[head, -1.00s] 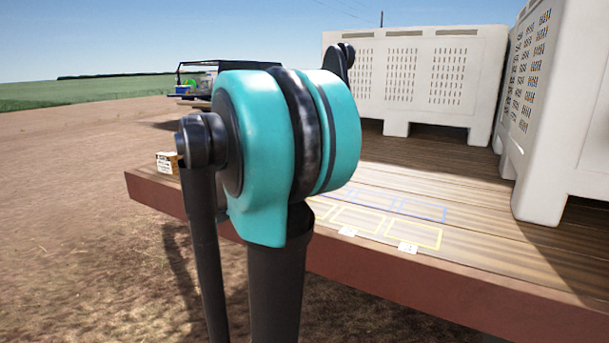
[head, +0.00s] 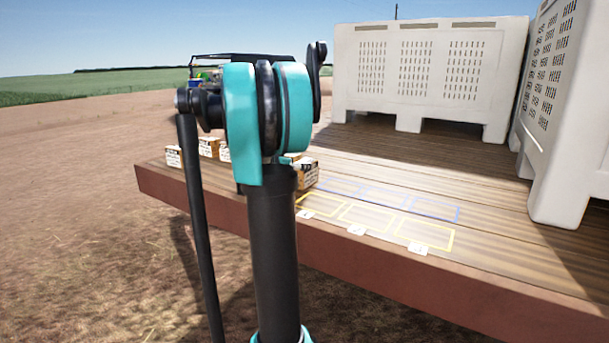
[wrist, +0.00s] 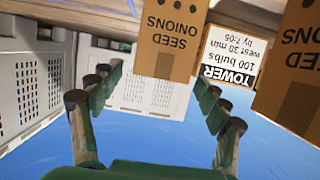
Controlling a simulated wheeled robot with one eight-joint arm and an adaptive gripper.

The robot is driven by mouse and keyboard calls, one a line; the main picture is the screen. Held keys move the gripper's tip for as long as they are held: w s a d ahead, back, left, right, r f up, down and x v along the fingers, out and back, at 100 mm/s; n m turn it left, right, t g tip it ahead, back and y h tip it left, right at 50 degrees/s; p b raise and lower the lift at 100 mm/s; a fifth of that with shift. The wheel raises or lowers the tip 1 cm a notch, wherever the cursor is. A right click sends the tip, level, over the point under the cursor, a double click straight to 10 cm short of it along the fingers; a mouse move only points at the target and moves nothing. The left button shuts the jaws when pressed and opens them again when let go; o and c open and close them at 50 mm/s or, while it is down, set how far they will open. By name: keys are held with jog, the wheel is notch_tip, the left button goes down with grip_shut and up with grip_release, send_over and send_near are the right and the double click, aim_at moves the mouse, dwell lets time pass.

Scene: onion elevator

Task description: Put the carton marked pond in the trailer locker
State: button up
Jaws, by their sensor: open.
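In the wrist view, which is upside down, my gripper (wrist: 158,78) is open, with a finger on each side of the picture and nothing between them. A brown seed onions carton (wrist: 170,40) shows ahead of the fingers. A carton with a white label reading TOWER (wrist: 228,62) is to its right, and another seed onions carton (wrist: 292,65) is at the right edge. In the head view a carton (head: 174,156), another (head: 209,147) and one right of my arm (head: 305,173) stand on the deck. I can read no pond mark, and cannot make out a locker.
The wooden trailer deck (head: 490,238) has yellow outlines (head: 366,218) with small white tags along its edge and blue outlines (head: 430,208) behind. A white slatted bin (head: 425,75) stands at the back, another (head: 565,120) at the right. My arm hides part of the deck.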

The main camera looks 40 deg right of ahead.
jog(key=shift+x, duration=2.8)
grip_shut()
